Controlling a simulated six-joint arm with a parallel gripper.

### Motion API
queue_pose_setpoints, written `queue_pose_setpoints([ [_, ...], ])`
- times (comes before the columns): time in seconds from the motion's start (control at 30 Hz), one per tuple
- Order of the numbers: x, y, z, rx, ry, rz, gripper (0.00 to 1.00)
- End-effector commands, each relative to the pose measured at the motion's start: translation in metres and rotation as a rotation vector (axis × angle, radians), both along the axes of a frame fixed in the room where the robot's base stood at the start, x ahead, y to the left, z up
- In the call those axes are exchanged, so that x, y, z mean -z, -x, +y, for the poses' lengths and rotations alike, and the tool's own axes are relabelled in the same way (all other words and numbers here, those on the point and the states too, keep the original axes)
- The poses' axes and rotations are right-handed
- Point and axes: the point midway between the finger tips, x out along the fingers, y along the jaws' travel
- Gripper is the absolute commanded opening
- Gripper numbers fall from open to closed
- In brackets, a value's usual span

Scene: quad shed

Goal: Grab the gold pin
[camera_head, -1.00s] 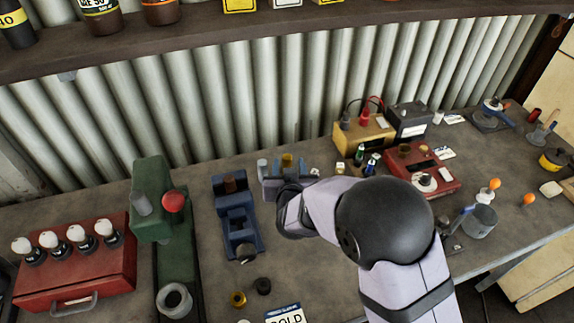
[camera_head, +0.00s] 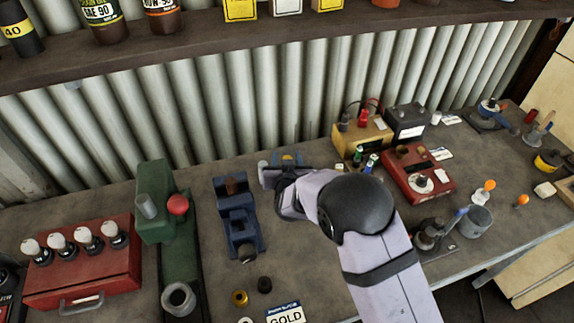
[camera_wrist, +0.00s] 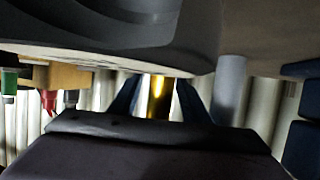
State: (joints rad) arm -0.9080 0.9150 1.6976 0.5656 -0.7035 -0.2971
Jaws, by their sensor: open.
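The gold pin (camera_wrist: 157,96) shows in the wrist view as a shiny gold cylinder between two dark blue supports. In the head view only a bit of it (camera_head: 287,156) shows behind my gripper, with blue beside it. My gripper (camera_head: 274,174) is open at the near side of the pin, low over the bench. Its dark parts hide much of the pin's surroundings in the wrist view. I cannot tell whether the pin lies between the fingers. A grey post (camera_wrist: 230,90) stands beside the pin.
A blue vise (camera_head: 238,220) and a green press (camera_head: 172,230) stand left of my gripper. A gold ring (camera_head: 239,297) and GOLD card (camera_head: 285,314) lie in front. The yellow box (camera_head: 360,138) and red box (camera_head: 418,172) are right. Corrugated wall (camera_head: 230,125) rises behind.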

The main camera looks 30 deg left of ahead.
Motion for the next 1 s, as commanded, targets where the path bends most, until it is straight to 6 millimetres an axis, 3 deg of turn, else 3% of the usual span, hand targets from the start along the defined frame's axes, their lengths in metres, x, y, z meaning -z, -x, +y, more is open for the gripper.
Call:
queue_pose_setpoints([
  [0.27,0.001,-0.001,0.001,0.0,0.0,0.0,0.41],
  [0.43,0.001,-0.001,0.001,0.0,0.0,0.0,0.0],
  [0.77,-0.003,-0.001,0.001,0.0,-0.003,-0.003,0.0],
  [1.0,-0.021,-0.002,0.002,0.001,-0.006,-0.006,0.0],
])
